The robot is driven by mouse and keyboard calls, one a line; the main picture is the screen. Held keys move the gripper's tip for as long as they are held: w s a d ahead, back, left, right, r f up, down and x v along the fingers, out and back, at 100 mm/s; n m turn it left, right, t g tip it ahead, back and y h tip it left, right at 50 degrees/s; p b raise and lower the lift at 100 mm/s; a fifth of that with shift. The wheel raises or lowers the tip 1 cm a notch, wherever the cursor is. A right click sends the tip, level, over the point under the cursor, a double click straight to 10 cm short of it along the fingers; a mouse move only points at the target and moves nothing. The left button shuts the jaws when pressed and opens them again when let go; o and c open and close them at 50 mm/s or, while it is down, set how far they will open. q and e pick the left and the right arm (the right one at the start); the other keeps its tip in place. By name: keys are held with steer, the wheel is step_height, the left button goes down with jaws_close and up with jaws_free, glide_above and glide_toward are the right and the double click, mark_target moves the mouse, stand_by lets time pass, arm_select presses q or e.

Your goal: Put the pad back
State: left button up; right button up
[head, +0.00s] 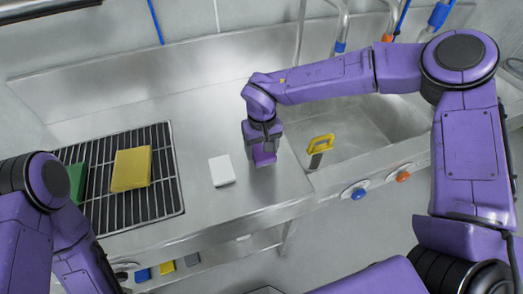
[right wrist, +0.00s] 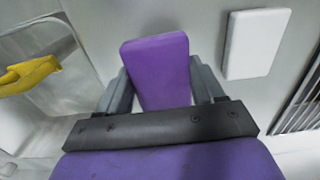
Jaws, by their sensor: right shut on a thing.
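My right gripper (head: 263,138) is shut on a purple pad (head: 265,158), over the steel counter just left of the sink basin. In the right wrist view the purple pad (right wrist: 158,68) stands up between the two fingers of the gripper (right wrist: 162,88). I cannot tell whether its lower edge touches the counter. A white pad (head: 222,171) lies flat on the counter to the left of the gripper, apart from it; it also shows in the right wrist view (right wrist: 255,43). A yellow pad (head: 131,168) and a partly hidden green pad (head: 77,181) lie on the black wire rack (head: 168,193).
The sink basin (head: 350,150) is right of the gripper, with a yellow-handled tool (head: 320,143) at its left side. Blue (head: 358,192) and orange (head: 402,176) knobs are on the sink front. The counter between rack and white pad is bare. My left arm covers the lower left.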

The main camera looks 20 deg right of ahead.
mark_target(262, 155)
step_height(262, 155, down, 3)
steer(key=shift+d+f+p, duration=0.15)
steer(key=shift+f+p, duration=0.05)
steer(key=shift+p, duration=0.15)
steer(key=shift+w+f, duration=0.25)
steer(key=shift+f, duration=0.1)
steer(key=o, duration=1.1)
step_height(262, 155, up, 12)
steer(key=shift+r+b, duration=0.1)
steer(key=shift+b, duration=0.7)
